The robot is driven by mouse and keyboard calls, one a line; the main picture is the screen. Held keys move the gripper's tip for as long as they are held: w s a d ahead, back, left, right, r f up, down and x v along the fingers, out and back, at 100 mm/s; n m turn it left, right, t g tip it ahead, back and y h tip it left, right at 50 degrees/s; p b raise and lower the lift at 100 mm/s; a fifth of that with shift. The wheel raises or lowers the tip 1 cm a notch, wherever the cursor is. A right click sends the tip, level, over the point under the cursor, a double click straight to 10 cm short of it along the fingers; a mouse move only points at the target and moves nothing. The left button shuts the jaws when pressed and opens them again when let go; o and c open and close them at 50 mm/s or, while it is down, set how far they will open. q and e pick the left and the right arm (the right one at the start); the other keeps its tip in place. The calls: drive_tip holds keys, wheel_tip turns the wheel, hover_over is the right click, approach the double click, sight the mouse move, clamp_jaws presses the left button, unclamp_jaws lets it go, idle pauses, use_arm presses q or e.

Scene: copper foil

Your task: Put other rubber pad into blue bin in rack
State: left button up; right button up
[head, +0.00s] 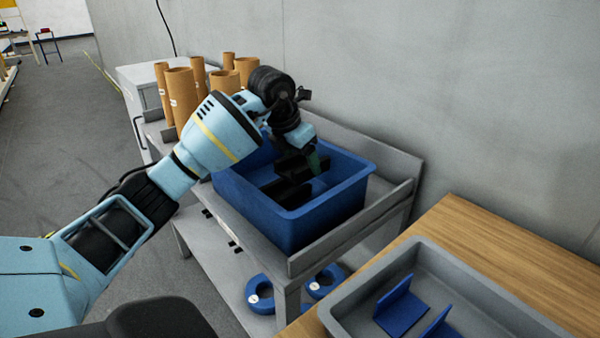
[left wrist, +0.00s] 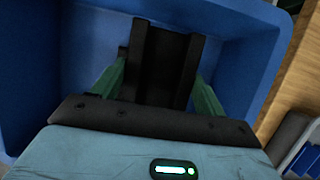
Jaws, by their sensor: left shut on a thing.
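The blue bin (head: 322,208) stands on the grey rack (head: 262,262), and its inside wall fills much of the left wrist view (left wrist: 88,45). My left gripper (head: 311,164) reaches down inside the bin. It is shut on a black rubber pad (left wrist: 163,65), which sits between its green fingers (left wrist: 160,88) in the left wrist view. In the head view, dark pad shapes (head: 285,190) show low in the bin beside the gripper; I cannot clearly separate the held pad from another one there. My right gripper is not in view.
Several brown cardboard tubes (head: 181,95) stand behind my left arm. Blue rings (head: 262,294) lie on the rack's lower shelf. A grey tray (head: 440,262) with blue angled pieces (head: 401,305) rests on the wooden table (head: 470,225) at right. The grey wall is close behind the rack.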

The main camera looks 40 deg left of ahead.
use_arm(q)
drive_tip(key=shift+f, duration=0.1)
drive_tip(key=shift+f, duration=1.75)
drive_tip(key=shift+f, duration=0.35)
drive_tip(key=o, duration=1)
drive_tip(key=shift+o, duration=0.2)
drive_tip(key=shift+r, duration=0.55)
drive_tip(key=v, duration=1.1)
drive_tip(key=shift+s+r+p, duration=0.25)
drive_tip(key=shift+s+p, duration=0.05)
drive_tip(key=shift+p, duration=0.15)
